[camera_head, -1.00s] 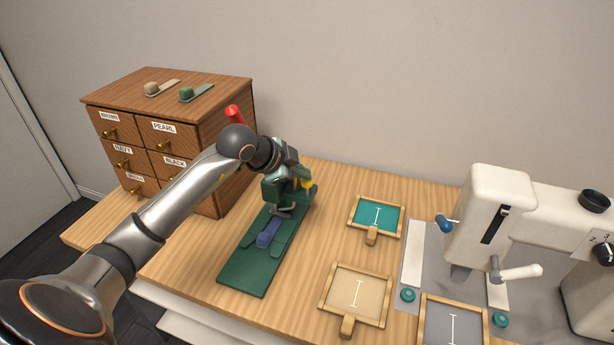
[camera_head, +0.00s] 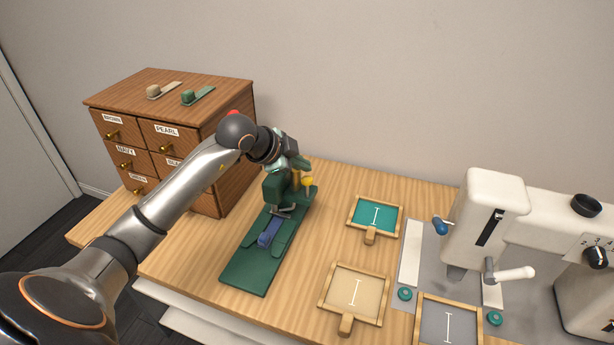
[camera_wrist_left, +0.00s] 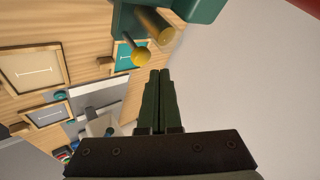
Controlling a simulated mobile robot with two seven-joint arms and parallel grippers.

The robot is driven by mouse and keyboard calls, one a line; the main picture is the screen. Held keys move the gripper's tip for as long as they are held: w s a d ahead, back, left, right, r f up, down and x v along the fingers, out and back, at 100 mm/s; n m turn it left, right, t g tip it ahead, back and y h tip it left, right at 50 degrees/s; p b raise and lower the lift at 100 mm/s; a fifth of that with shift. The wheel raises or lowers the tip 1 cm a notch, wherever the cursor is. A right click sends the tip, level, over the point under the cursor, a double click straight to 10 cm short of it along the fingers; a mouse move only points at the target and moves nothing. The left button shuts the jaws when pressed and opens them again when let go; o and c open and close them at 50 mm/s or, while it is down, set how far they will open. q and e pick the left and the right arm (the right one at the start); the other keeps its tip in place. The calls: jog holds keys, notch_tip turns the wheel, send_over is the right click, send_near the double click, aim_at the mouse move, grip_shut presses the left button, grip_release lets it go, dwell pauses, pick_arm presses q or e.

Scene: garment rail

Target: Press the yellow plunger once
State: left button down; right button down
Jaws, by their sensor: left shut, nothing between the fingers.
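The green press (camera_head: 275,188) stands on a long green base on the table, with a yellow plunger (camera_head: 308,184) on its right side. In the left wrist view the plunger is a yellow ball-ended rod (camera_wrist_left: 140,56), up and left of the fingertips. My left gripper (camera_head: 301,163) is just above and behind the plunger in the head view, partly hidden by its own wrist. In the wrist view its dark fingers (camera_wrist_left: 160,74) are together and empty, with a visible gap to the yellow ball. My right gripper is in no view.
A wooden drawer cabinet (camera_head: 209,140) stands behind my left arm. A red part (camera_head: 234,112) shows just above my wrist joint. Framed pads (camera_head: 376,199) and a white machine (camera_head: 492,205) are on the right. A blue piece (camera_head: 268,233) lies on the green base.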

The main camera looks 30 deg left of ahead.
pick_arm(q)
jog(key=shift+r+p, duration=1.55)
jog(key=shift+r, duration=0.7)
jog(key=shift+f, duration=0.1)
